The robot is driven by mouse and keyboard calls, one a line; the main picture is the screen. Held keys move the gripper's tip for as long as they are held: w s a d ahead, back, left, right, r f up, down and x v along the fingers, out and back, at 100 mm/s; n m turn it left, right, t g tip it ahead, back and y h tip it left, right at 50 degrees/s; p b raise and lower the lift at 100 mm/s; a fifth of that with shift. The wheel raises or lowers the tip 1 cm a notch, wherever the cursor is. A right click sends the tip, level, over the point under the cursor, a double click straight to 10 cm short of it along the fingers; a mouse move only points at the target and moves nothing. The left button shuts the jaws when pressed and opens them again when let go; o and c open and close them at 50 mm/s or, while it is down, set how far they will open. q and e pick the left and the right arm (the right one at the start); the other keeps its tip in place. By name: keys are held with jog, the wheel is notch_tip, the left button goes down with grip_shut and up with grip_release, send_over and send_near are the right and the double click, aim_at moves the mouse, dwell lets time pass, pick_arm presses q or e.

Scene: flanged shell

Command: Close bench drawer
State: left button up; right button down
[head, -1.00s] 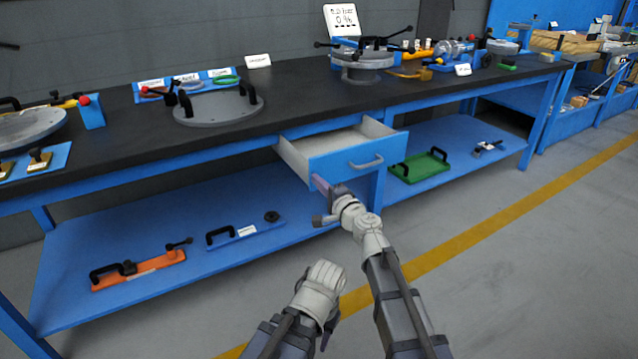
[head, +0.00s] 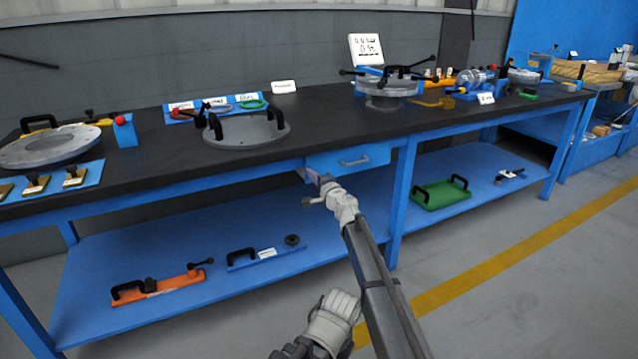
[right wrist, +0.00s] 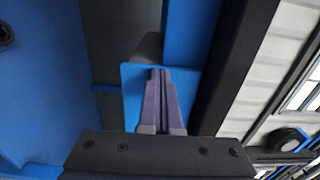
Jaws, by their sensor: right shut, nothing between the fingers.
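The bench drawer (head: 335,165) is under the black worktop, right of the middle in the head view. Its blue front with a grey handle (head: 354,162) sits close under the top edge. Its inside does not show, and a thin strip at its left end leaves unclear whether it is fully flush. My right gripper (head: 320,181) is shut and empty, at the lower left of the drawer front. In the right wrist view its purple fingers (right wrist: 160,75) lie over the blue drawer front (right wrist: 133,95). Contact cannot be told for certain. My left gripper's fingers do not show.
The blue lower shelf (head: 200,250) holds an orange fixture (head: 158,284), a blue plate with a handle (head: 265,253) and a green tray (head: 440,193). A bench leg (head: 401,195) stands just right of the drawer. The floor in front is clear.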

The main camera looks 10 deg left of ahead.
jog(key=shift+w+a, duration=0.35)
jog(key=shift+w, duration=0.2)
jog(key=shift+w+r, duration=0.1)
jog(key=shift+w, duration=0.1)
jog(key=shift+s, duration=0.1)
